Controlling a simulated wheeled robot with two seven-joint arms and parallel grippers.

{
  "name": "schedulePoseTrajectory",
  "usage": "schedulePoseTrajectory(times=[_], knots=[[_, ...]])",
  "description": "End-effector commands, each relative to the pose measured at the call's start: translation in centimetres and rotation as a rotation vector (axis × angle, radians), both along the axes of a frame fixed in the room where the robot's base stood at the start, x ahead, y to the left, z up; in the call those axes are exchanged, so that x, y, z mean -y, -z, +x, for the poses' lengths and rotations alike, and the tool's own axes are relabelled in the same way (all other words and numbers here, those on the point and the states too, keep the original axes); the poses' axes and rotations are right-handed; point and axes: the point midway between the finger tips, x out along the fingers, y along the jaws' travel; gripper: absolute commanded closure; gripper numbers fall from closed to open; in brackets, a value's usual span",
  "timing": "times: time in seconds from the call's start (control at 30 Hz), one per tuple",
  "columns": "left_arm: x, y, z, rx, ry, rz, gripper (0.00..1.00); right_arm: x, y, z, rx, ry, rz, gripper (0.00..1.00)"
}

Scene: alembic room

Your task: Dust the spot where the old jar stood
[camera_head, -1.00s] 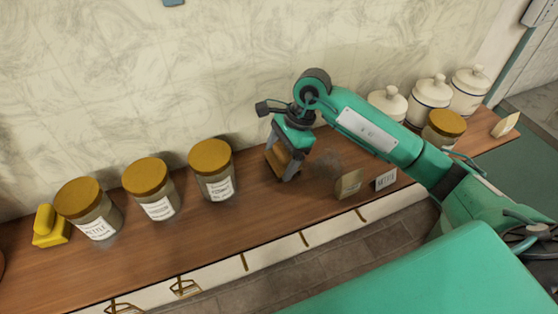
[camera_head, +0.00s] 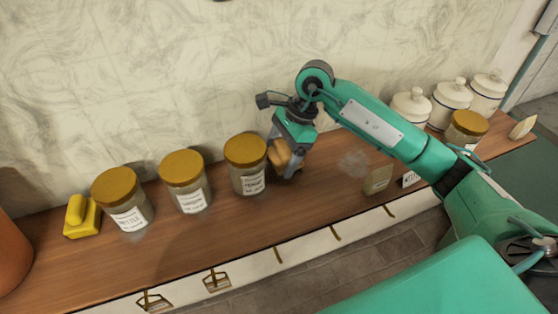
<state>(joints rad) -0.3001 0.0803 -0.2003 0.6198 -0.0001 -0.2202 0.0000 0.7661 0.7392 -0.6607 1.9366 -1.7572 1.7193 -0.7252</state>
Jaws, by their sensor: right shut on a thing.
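My right gripper (camera_head: 287,150) is shut on a tan block-like thing (camera_head: 281,157), held low at the counter beside the third lidded jar (camera_head: 247,165). I cannot tell whether the block touches the jar or the wood. The block's lower side is hidden. A greyish dusty patch (camera_head: 352,163) shows on the wooden counter (camera_head: 320,195), right of the gripper and under my forearm. Two more jars with golden lids, one (camera_head: 186,182) and another (camera_head: 123,199), stand to the left in the row. My left gripper is not in view.
A yellow handled block (camera_head: 82,215) and an orange-brown pot (camera_head: 8,255) are at the left. A small card (camera_head: 378,180) stands near the front edge. White canisters (camera_head: 411,107) and another golden-lidded jar (camera_head: 467,128) stand at the right. The marbled wall closes the back.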

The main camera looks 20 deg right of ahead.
Motion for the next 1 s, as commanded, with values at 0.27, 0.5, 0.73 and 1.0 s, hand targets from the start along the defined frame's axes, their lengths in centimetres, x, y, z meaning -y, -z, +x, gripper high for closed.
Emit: schedulePoseTrajectory(times=[0.27,0.5,0.73,1.0], knots=[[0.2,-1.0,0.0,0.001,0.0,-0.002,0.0,0.8,-2.6,0.1,-0.003,0.006,-0.002,0.41],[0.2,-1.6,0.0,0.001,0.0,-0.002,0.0,1.3,-4.7,0.2,-0.002,0.011,-0.001,0.41],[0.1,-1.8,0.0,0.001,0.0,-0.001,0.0,1.6,-5.5,0.2,-0.004,0.013,-0.001,0.41],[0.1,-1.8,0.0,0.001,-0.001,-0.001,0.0,1.5,-5.4,0.2,-0.004,0.012,-0.001,0.41]])
